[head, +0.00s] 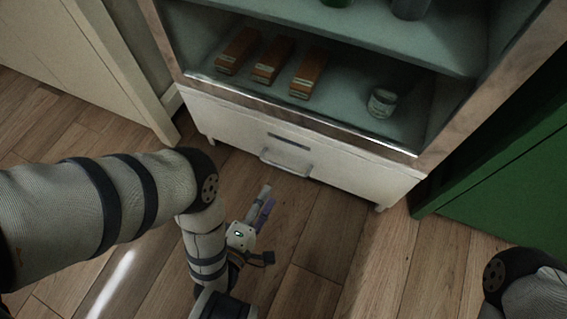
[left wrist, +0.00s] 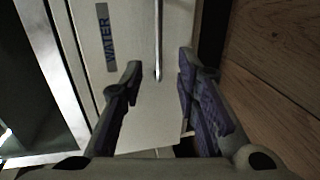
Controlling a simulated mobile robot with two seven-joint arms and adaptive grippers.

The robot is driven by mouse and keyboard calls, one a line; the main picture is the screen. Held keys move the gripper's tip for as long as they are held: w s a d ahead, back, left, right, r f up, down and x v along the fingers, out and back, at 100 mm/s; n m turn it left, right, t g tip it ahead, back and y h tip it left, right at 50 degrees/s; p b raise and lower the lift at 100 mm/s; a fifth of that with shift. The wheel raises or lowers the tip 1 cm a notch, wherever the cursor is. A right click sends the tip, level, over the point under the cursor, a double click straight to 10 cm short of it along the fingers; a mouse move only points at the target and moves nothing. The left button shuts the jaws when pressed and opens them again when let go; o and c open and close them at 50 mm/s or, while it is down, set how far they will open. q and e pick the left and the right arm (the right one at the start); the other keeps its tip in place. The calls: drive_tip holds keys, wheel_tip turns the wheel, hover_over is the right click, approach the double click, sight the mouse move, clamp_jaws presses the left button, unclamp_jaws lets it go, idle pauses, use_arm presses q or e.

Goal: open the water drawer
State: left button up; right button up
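The water drawer (head: 235,130) is a white front at the bottom of the cabinet, and it looks shut. Its label (head: 288,141) reads WATER in the left wrist view (left wrist: 106,38). A grey bar handle (head: 285,163) sits below the label; it also shows in the left wrist view (left wrist: 158,40). My left gripper (head: 267,198) is open and empty, in front of and below the handle, apart from it in the head view. In the left wrist view the handle's end shows between the fingertips (left wrist: 160,75); contact cannot be told. My right gripper is out of view.
Above the drawer, an open shelf holds several orange-brown boxes (head: 272,62) and a pale jar (head: 382,102). A green panel (head: 500,180) stands at the right, a cream panel (head: 95,70) at the left. The wooden floor (head: 340,235) before the drawer is clear.

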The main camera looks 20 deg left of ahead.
sight(283, 167)
use_arm(q)
drive_tip(key=b+x, duration=0.3)
drive_tip(key=x, duration=0.8)
drive_tip(key=shift+r+b, duration=0.2)
drive_tip(key=shift+b, duration=0.15)
clamp_jaws()
